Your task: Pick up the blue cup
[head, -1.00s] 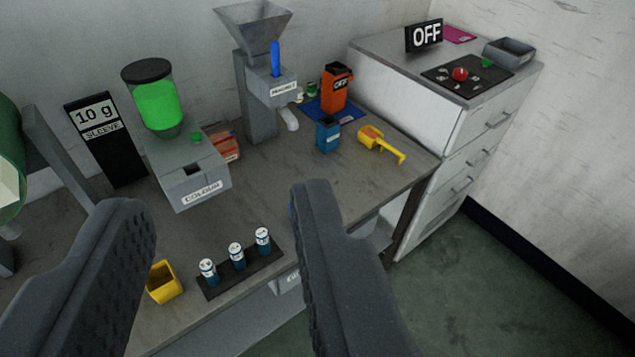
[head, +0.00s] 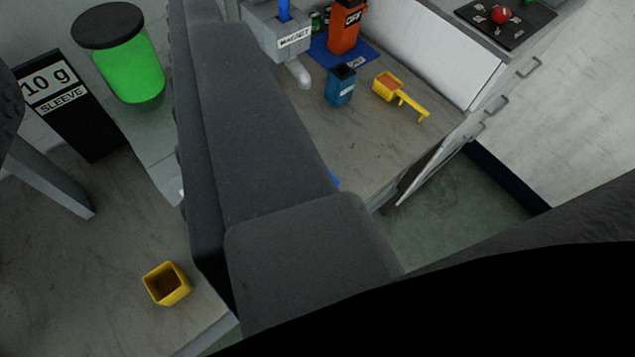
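A small sliver of blue (head: 334,179) shows at the right edge of my gripper's near finger, at table height. The rest is hidden behind the finger, so I cannot tell whether it is the blue cup. A darker blue labelled container (head: 341,86) with a dark top stands upright farther back on the table. One large dark finger of my gripper (head: 105,110) fills the middle of the view, its ridged side facing left with nothing against it. A dark shape at the left edge looks like the other finger, wide apart. The gripper appears open and empty.
A square yellow cup (head: 167,284) stands near the table's front edge. A yellow scoop (head: 400,95), an orange box (head: 347,24) and the magnet dispenser (head: 278,30) are at the back. A 10 g sign (head: 70,105) and green-filled jar (head: 130,65) stand left. White drawers are right.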

